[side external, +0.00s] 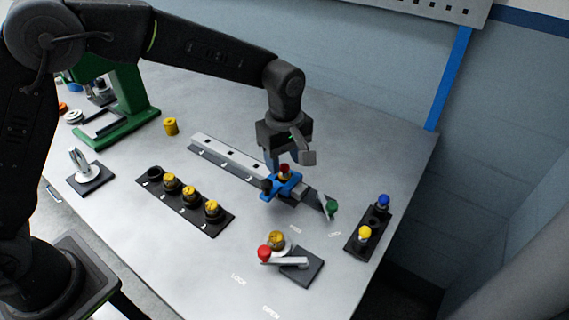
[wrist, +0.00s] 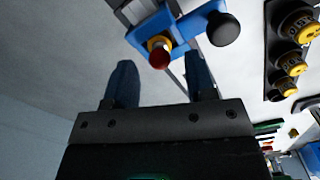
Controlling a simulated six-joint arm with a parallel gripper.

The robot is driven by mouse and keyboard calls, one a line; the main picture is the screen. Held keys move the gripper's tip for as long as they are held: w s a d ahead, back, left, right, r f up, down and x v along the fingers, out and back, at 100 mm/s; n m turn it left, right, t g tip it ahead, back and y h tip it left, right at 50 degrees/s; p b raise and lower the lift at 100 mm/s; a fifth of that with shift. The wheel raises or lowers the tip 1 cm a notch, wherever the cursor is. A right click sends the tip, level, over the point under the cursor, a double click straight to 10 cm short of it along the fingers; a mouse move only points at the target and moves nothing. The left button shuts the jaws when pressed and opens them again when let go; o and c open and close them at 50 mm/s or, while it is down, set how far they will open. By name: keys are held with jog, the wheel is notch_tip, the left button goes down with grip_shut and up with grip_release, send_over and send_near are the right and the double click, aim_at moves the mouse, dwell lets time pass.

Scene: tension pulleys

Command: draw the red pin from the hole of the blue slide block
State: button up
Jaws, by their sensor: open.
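The blue slide block (side external: 292,188) sits on the grey rail (side external: 232,154) in the side view, and it also shows at the top of the wrist view (wrist: 186,28). The red pin (side external: 285,169) stands in the block, its red head above a yellow collar; in the wrist view the red head (wrist: 159,58) faces the camera. My gripper (side external: 289,164) is open above the block. In the wrist view its two fingers (wrist: 160,70) are apart, with the pin head beyond and between their tips. No contact with the pin is visible. The hole is hidden under the collar.
A black knob (wrist: 223,29) sticks out of the block beside the pin. A green-knobbed lever (side external: 331,207) is at the rail's near end. A black holder (side external: 185,203) with yellow-topped parts, a red-knobbed lever (side external: 264,252) and a blue-and-yellow pin stand (side external: 375,222) are nearby.

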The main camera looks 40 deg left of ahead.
jog(key=shift+f, duration=1.1)
jog(key=shift+c, duration=0.3)
grip_shut()
